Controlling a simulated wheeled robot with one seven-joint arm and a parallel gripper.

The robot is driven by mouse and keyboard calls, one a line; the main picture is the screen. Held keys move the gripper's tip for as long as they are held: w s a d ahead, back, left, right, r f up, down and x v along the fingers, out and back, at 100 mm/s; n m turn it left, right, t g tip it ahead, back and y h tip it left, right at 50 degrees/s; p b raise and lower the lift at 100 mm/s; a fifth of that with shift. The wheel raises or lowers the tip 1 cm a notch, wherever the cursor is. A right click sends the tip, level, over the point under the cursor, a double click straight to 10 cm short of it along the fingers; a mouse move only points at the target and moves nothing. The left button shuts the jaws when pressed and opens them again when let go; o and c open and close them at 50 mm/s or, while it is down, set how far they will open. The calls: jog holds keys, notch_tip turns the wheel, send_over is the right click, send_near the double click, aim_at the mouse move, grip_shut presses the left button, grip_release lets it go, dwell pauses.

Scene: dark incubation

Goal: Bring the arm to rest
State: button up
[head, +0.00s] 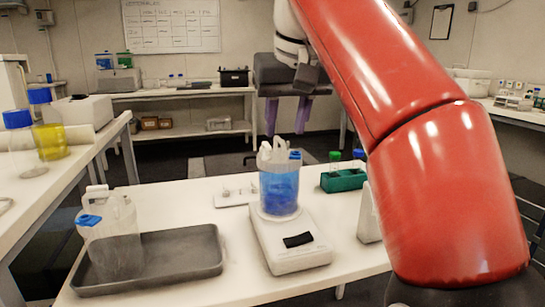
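My gripper (287,120) hangs in the upper middle of the head view, at the end of my arm. It has a dark grey body and two purple fingers that point down. The fingers stand clearly apart, with nothing visible between them. From this view it appears above and beyond the table (180,205), touching nothing that I can see. My red arm crosses the right side of the view and hides part of the room and table.
A jug with blue liquid (279,188) stands on a white scale (290,249). A clear jug (113,235) with a blue cap stands in a grey tray (195,252). A side bench (60,185) with blue-capped bottles is at left.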

jog(key=s+d+f+m, duration=0.1)
jog(key=s+d+f, duration=0.3)
jog(key=f, duration=0.6)
jog(key=s+d+f+m, duration=0.1)
jog(key=s+d+f, duration=0.3)
jog(key=s+f, duration=0.4)
jog(key=s+d+f+m+t+h, duration=0.1)
jog(key=s+d+f, duration=0.4)
jog(key=f, duration=0.9)
jog(key=shift+s+f, duration=0.25)
jog(key=shift+s, duration=0.65)
jog(key=shift+d, duration=0.1)
